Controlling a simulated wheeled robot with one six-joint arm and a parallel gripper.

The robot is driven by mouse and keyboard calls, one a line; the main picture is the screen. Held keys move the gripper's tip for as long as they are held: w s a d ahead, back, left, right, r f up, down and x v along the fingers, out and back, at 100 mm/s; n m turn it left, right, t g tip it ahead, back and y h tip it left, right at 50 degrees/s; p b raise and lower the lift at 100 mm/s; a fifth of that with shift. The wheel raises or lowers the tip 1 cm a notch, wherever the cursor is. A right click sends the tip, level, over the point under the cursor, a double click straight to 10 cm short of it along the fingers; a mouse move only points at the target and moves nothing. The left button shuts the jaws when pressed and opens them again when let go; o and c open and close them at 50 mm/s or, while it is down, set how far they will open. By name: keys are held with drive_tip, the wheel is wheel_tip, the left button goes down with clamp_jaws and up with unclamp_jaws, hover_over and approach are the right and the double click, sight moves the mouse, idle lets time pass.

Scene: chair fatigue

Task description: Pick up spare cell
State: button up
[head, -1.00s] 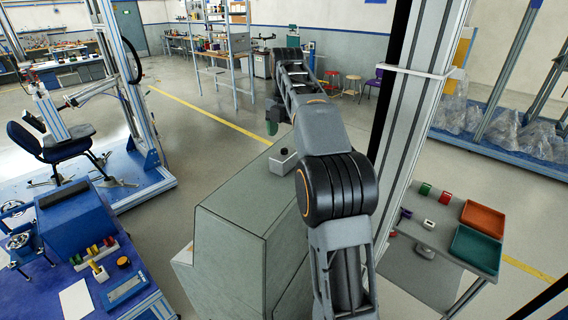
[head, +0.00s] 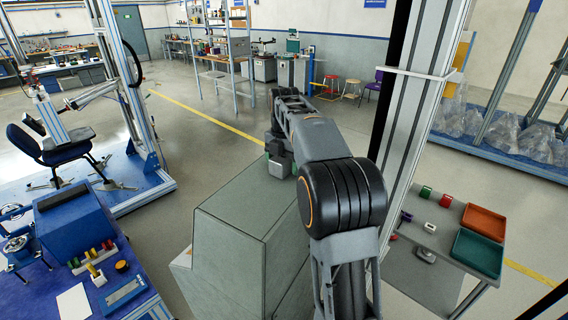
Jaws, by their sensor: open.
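A small pale grey block (head: 280,168), seemingly the spare cell, sits on top of the large grey-green cabinet (head: 232,212) near its far edge. A black knob on its top shows in the earlier view and is now covered. My gripper (head: 277,153) is at the far end of my arm, low over the block, and partly hides it. It is open. The fingertips are small and partly hidden, so I cannot tell whether they touch the block.
A blue bench (head: 140,313) with a blue box and small coloured parts stands at left. At right, a grey table (head: 440,238) holds an orange tray (head: 484,221), a green tray (head: 477,254) and small parts. A tall metal column (head: 416,130) stands close right of my arm.

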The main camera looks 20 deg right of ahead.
drive_tip(key=shift+c, duration=0.3)
drive_tip(key=c, duration=1.2)
drive_tip(key=shift+r, duration=0.1)
drive_tip(key=shift+c, duration=0.6)
